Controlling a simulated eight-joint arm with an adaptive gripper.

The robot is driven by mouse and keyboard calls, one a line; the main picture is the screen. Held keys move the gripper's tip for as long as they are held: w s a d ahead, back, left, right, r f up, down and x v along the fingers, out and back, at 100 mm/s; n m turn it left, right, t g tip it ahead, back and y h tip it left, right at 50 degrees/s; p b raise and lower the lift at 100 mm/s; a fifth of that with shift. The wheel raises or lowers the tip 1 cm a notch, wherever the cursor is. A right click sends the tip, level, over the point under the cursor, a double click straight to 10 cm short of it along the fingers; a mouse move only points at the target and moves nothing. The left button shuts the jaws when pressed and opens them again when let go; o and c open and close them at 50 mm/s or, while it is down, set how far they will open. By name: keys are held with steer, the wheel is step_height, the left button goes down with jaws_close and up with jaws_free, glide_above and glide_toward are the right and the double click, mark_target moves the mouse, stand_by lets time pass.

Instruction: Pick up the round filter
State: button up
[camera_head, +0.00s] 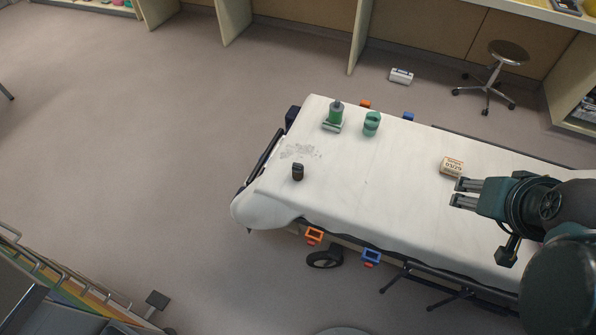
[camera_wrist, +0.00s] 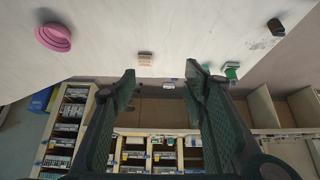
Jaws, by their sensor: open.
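The round pink piece (camera_wrist: 53,37), which looks like the round filter, lies on the white sheet at the upper left of the wrist view. I cannot make it out in the head view, where my arm covers part of the stretcher. My gripper (camera_head: 457,193) is over the right part of the stretcher, its fingers pointing left. In the wrist view my gripper (camera_wrist: 161,76) is open with nothing between its fingers. The pink piece is apart from it, left of the left finger.
The stretcher (camera_head: 350,195) bears a small labelled box (camera_head: 452,166) near my fingertips, a green bottle-like item (camera_head: 335,115), a green cup-like item (camera_head: 372,123) and a dark bottle (camera_head: 298,172). A stool (camera_head: 508,53) and a white box (camera_head: 401,76) stand on the floor beyond.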

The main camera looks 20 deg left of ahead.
steer(key=w+a+n+g+y, duration=0.15)
steer(key=w+a+n, duration=0.35)
steer(key=w+a, duration=0.55)
steer(key=n+g+h, duration=0.2)
steer(key=n+g, duration=0.4)
steer(key=n, duration=0.7)
glide_above(298, 164)
steer(key=shift+t+y, duration=0.25)
steer(key=f, duration=2.5)
steer(key=shift+w+d+f+b, duration=0.15)
steer(key=shift+d+f+b, duration=0.1)
steer(key=shift+f+b, duration=0.15)
steer(key=shift+a+f, duration=0.25)
steer(key=shift+a, duration=0.05)
steer(key=shift+f, duration=1.25)
